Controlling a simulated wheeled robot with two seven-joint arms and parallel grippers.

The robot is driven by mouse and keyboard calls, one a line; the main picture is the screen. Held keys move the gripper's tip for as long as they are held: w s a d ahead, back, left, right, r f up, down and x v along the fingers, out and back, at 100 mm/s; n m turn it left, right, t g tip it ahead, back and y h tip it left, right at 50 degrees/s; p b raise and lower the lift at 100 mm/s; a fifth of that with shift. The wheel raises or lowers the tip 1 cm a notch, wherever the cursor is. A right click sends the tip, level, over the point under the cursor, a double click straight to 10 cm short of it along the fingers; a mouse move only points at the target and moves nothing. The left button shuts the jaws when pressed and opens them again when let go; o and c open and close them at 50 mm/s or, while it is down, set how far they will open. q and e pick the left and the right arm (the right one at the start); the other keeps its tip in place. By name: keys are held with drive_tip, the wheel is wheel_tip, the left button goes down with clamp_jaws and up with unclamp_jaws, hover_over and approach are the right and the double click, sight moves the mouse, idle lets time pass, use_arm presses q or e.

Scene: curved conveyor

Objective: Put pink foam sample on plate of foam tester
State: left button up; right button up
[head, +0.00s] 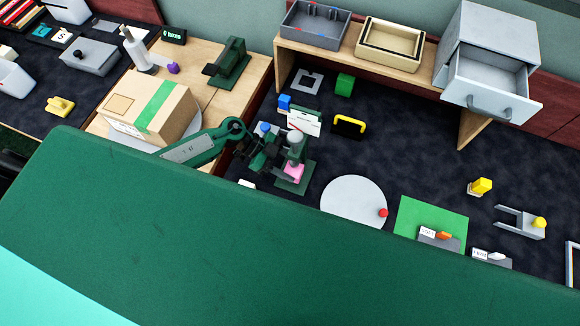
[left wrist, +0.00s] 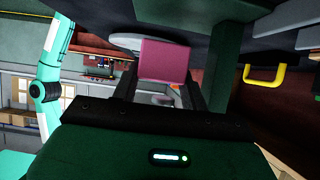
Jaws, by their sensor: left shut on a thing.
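The pink foam sample (head: 294,173) is a small pink block at the foam tester (head: 291,186), which has a dark green base and a grey cylinder above. My left gripper (head: 279,163) reaches in from the left and is shut on the foam. In the left wrist view the foam (left wrist: 165,60) sits between the finger ends, below a dark green part at the top. The tester's plate is mostly hidden by foam and gripper, so I cannot tell whether the foam touches it. My right gripper is not in view.
A cardboard box (head: 170,117) stands left of the arm. The dark table beyond has free room.

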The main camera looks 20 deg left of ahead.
sight(290, 170)
use_arm(q)
drive_tip(key=shift+w+f+p, duration=0.2)
drive_tip(key=shift+f, duration=0.4)
drive_tip(key=shift+w+f+p, duration=0.2)
drive_tip(key=shift+f, duration=0.95)
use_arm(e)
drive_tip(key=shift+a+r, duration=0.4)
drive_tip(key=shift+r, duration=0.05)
use_arm(q)
drive_tip(key=shift+f, duration=0.15)
drive_tip(key=o, duration=0.7)
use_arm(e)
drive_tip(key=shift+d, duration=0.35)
